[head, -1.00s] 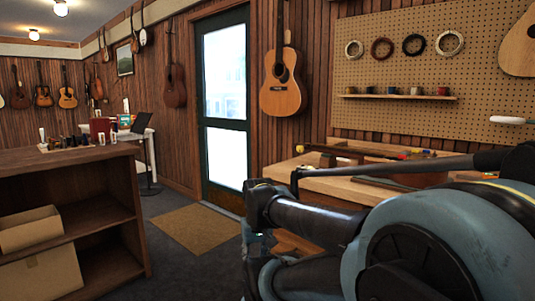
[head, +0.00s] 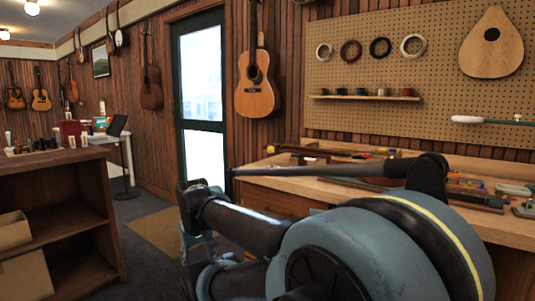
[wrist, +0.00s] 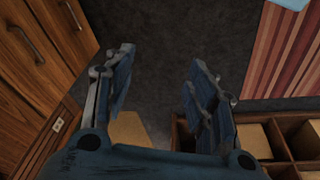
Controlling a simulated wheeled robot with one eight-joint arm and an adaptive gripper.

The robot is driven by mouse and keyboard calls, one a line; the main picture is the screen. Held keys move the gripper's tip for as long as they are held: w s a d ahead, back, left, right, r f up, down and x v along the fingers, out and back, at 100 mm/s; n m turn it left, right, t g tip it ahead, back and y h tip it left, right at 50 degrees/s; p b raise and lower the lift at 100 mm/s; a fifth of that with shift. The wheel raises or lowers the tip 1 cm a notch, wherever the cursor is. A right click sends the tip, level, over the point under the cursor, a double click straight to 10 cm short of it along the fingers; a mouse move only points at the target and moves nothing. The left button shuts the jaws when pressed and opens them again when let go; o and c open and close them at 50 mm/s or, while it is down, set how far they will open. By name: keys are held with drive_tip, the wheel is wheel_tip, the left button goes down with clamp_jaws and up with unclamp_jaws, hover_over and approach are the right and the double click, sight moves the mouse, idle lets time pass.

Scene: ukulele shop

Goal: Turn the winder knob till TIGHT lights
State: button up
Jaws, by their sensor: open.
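My gripper (wrist: 160,85) is open and empty in the wrist view, its two blue fingers spread over dark floor. In the head view my arm crosses the lower middle and right, in front of the workbench. No winder knob and no TIGHT light can be made out in either view. The workbench (head: 285,188) stands under the pegboard with tools and small parts on it, partly hidden behind my arm.
A brown shelf counter (head: 60,165) stands at the left with boxes inside. A guitar (head: 257,90) hangs beside the glass door (head: 202,95). A mat (head: 150,232) lies on the floor. Wooden drawers (wrist: 35,50) and a striped rug (wrist: 285,55) show in the wrist view.

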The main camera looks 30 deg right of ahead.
drive_tip(key=w+d+r+m+t+h, duration=0.1)
drive_tip(key=w+d+r+m+h, duration=0.1)
drive_tip(key=w+d+r+h, duration=0.65)
drive_tip(key=w+d+r+m+t+h, duration=0.15)
drive_tip(key=w+d+r, duration=0.35)
drive_tip(key=w+d, duration=0.7)
drive_tip(key=t+h, duration=0.3)
drive_tip(key=h, duration=0.3)
approach(270, 150)
drive_tip(key=shift+m, duration=0.35)
drive_tip(key=x, duration=0.9)
drive_tip(key=shift+w+d+f, duration=0.15)
drive_tip(key=shift+w, duration=0.1)
drive_tip(key=shift+c, duration=0.2)
drive_tip(key=c, duration=1)
